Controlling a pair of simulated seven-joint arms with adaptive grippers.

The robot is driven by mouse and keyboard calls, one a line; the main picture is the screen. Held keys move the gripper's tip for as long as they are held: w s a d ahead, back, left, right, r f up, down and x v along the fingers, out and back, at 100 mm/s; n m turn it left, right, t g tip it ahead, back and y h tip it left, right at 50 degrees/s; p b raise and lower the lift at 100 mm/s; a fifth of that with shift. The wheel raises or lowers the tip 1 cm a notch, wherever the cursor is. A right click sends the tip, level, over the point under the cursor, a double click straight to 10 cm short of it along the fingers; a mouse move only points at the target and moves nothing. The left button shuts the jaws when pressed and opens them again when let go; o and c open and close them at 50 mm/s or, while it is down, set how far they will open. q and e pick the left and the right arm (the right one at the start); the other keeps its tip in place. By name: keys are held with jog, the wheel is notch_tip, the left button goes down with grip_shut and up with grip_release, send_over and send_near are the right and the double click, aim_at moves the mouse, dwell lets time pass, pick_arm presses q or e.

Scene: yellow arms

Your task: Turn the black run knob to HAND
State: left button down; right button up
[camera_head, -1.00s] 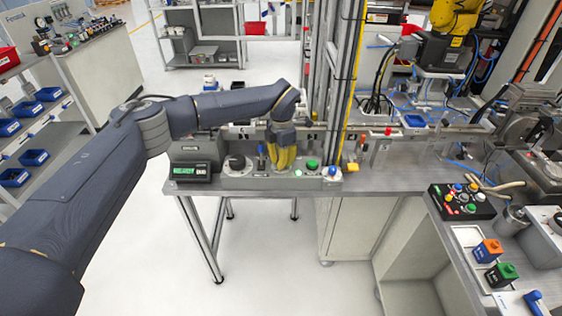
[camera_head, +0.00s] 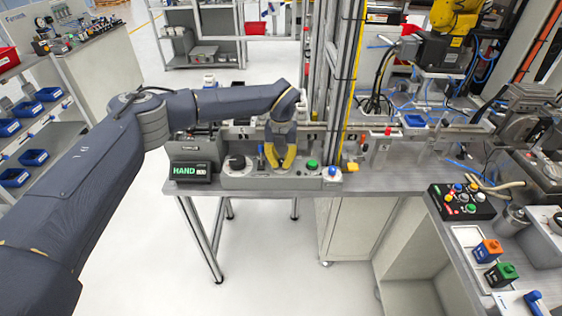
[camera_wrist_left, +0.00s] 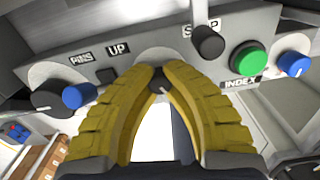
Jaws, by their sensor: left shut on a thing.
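My left gripper (camera_head: 280,160) points down at the control panel (camera_head: 238,182) on the bench. In the left wrist view its yellow fingers (camera_wrist_left: 160,80) close around the small black run knob (camera_wrist_left: 159,88), whose white pointer mark shows between the fingertips. The fingers cover most of the knob and any label around it. In the head view the knob is hidden by the gripper. The display box (camera_head: 188,172) left of the panel reads HAND in large green letters. My right gripper is not in view.
Close by are a larger black knob (camera_wrist_left: 50,100), a blue knob (camera_wrist_left: 78,97), a black control (camera_wrist_left: 208,41), a green button (camera_wrist_left: 249,58) and another blue knob (camera_wrist_left: 293,64). A vertical post (camera_head: 336,90) stands right of my gripper.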

aim_at(281, 160)
pick_arm(q)
jog(key=shift+w+r+n, duration=0.15)
jog(key=shift+n, duration=0.75)
jog(key=c, duration=1.2)
grip_release()
notch_tip(281, 160, up, 12)
